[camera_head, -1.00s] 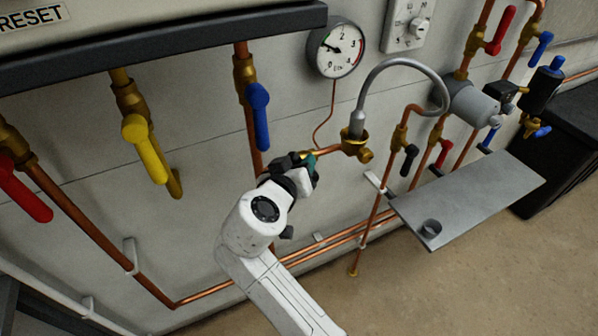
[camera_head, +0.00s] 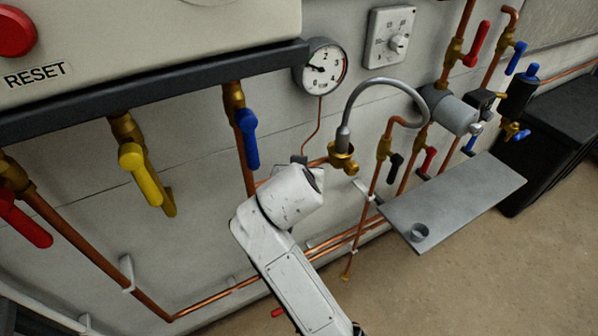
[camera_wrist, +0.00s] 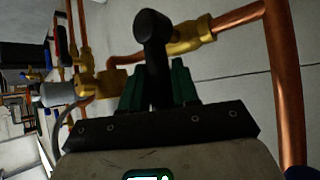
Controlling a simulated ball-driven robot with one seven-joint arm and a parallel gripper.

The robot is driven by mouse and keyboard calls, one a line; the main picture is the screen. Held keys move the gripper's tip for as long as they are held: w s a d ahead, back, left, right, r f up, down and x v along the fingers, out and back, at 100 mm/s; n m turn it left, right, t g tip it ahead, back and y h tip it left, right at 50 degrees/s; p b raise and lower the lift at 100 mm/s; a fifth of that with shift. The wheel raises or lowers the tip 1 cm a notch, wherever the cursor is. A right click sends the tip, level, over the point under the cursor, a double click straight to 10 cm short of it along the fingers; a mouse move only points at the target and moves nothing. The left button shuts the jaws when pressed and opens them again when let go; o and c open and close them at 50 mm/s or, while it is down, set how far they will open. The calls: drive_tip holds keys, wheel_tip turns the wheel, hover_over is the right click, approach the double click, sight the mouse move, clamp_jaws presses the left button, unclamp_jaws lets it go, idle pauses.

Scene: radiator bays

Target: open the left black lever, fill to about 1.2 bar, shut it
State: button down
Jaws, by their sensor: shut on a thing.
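The left black lever (camera_wrist: 152,45) stands up between my gripper's green fingers (camera_wrist: 157,88) in the wrist view, in front of a brass valve body (camera_wrist: 187,37) on a copper pipe. The fingers are closed on it. In the head view my white wrist hides the gripper and this lever, so the valve's opening is hard to judge. The round pressure gauge (camera_head: 322,66) hangs above on the wall. Its needle points left, in the low part of the scale near 1; the exact value is too small to read.
A second black lever (camera_head: 395,167) and a red one (camera_head: 428,160) hang right of the grey hose (camera_head: 385,82). A blue lever (camera_head: 248,137) hangs close left of my wrist. A grey shelf (camera_head: 460,200) juts out at right.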

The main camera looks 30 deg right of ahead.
drive_tip(key=c, duration=0.9)
unclamp_jaws()
drive_tip(key=shift+c, duration=0.2)
drive_tip(key=b+v, duration=0.1)
drive_tip(key=v, duration=0.9)
drive_tip(key=shift+s+r, duration=0.2)
drive_tip(key=shift+r, duration=0.05)
drive_tip(key=shift+a, duration=0.15)
drive_tip(key=s+d+f+n+g+y, duration=0.1)
drive_tip(key=s+d+f+n+g, duration=0.1)
drive_tip(key=s+d+f, duration=0.5)
drive_tip(key=s+d+f+n+g+y, duration=0.1)
drive_tip(key=s+f+n+g, duration=0.15)
drive_tip(key=s+f, duration=0.55)
drive_tip(key=s+f+n+g+y, duration=0.1)
drive_tip(key=s+f+g+y, duration=0.2)
drive_tip(key=s+f, duration=0.7)
drive_tip(key=shift+s+f+n, duration=0.35)
drive_tip(key=shift+s+f, duration=0.05)
drive_tip(key=shift+s, duration=0.8)
